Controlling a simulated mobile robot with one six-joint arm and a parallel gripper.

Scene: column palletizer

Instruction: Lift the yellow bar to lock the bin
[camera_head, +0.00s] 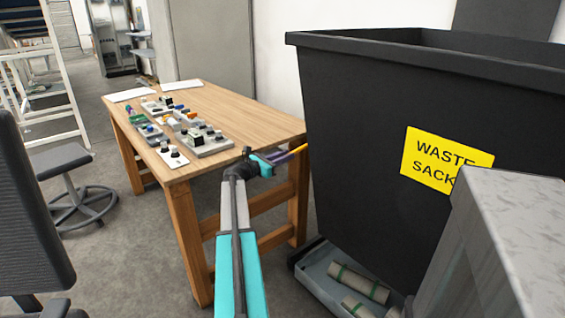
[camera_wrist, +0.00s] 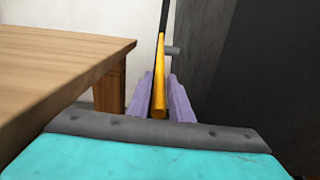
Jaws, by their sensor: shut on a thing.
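The black bin (camera_head: 375,130) stands at the right, with a yellow "WASTE SACK" label on its front. The yellow bar (camera_wrist: 158,85) runs away from my gripper between the table and the bin in the wrist view; its end also shows in the head view (camera_head: 298,150) beside the bin's left side. My gripper (camera_wrist: 160,100) has purple fingers shut on the bar, one on each side. In the head view my gripper (camera_head: 283,158) is near the table's right corner. A grey peg sticks out beside the bar in the wrist view. The bar's far end meets a dark rod.
A wooden table (camera_head: 240,108) with several small parts on boards stands close left of my gripper. A grey tray (camera_head: 325,278) with rolls lies below the bin. A stool (camera_head: 70,175) and a chair (camera_head: 25,200) are at the left.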

